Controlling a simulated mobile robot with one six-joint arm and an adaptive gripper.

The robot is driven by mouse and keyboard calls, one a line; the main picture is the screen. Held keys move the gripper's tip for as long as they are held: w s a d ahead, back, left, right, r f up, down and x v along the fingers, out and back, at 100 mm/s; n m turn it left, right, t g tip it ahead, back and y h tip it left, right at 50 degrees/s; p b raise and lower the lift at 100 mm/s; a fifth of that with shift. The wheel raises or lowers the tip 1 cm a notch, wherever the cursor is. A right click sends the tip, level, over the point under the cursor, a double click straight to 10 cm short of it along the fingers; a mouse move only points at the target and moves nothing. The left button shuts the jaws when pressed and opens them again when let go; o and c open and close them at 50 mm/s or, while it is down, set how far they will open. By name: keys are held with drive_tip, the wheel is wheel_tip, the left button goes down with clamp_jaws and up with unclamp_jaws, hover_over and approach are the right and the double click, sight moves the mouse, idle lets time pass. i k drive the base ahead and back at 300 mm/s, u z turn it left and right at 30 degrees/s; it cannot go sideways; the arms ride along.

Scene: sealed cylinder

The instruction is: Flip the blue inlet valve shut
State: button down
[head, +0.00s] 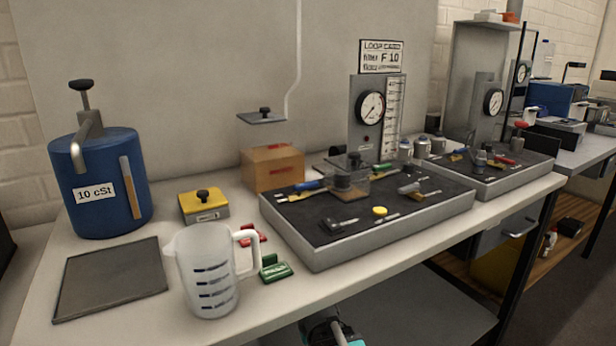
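The blue inlet valve handle (308,185) is in the head view. It is on the left part of the near black-topped tray (350,240), beside a small see-through block with a dark knob (352,162). The handle looks to lie roughly along the line of the pipe, but it is too small to be sure of its angle. A teal and dark piece at the bottom edge looks like part of my arm. My gripper is not seen, and nothing is seen touching the valve.
A measuring jug (208,275) stands at the table's front, with a green block (275,268) beside it. A blue canister (100,185), a yellow box (203,206) and a cardboard box (272,170) stand left of the tray. A pressure gauge (371,106) rises behind. A similar second tray (490,180) stands right.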

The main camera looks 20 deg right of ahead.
sight(310, 185)
drive_tip(key=z, duration=0.25)
drive_tip(key=k, duration=1.1)
drive_tip(key=u, duration=0.15)
